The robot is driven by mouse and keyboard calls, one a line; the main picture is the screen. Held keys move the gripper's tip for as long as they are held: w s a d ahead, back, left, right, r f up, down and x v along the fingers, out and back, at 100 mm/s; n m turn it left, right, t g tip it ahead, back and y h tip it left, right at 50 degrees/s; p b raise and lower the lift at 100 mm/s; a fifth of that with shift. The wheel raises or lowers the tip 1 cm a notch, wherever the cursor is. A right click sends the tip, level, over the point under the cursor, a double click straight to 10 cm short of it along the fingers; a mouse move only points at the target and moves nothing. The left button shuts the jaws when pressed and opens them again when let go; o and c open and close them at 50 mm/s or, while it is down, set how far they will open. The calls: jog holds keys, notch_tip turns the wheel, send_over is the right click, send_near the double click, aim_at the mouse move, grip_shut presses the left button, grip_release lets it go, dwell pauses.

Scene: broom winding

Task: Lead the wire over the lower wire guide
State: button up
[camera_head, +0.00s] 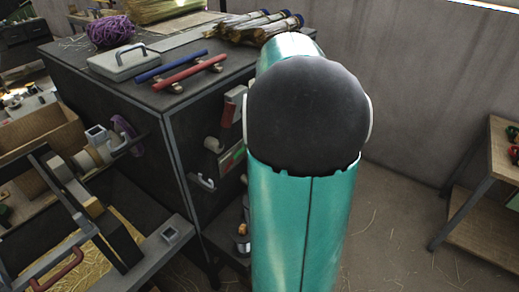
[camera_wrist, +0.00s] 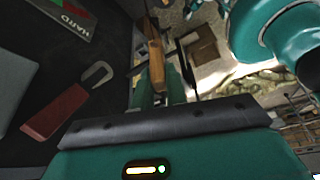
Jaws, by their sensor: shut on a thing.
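In the wrist view my gripper (camera_wrist: 160,85) is shut on a slim tan, wooden-looking piece (camera_wrist: 155,58) that points away from the camera. I cannot make out the wire itself. A grey hook-shaped guide (camera_wrist: 97,75) is fixed to the dark panel left of my gripper, apart from it. In the head view a pale hook-shaped guide (camera_head: 203,183) sits low on the cabinet's side, left of my teal arm. I cannot tell for sure which guide is the lower one. My arm hides the gripper in the head view.
A red block (camera_wrist: 55,112) stands out from the panel near the hook. The dark cabinet (camera_head: 185,130) carries purple twine (camera_head: 110,31), a grey box (camera_head: 122,64) and handles. A winding frame (camera_head: 105,225) stands at left, a wooden table (camera_head: 485,180) at right. Floor between is open.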

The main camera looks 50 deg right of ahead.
jog(key=w+a+r, duration=0.5)
jog(key=w+r, duration=0.2)
jog(key=r, duration=0.4)
jog(key=w+a, duration=0.2)
jog(key=a, duration=1)
notch_tip(320, 180, down, 22)
jog(key=shift+f, duration=0.2)
dwell(0.6)
jog(key=shift+d, duration=0.1)
dwell(0.5)
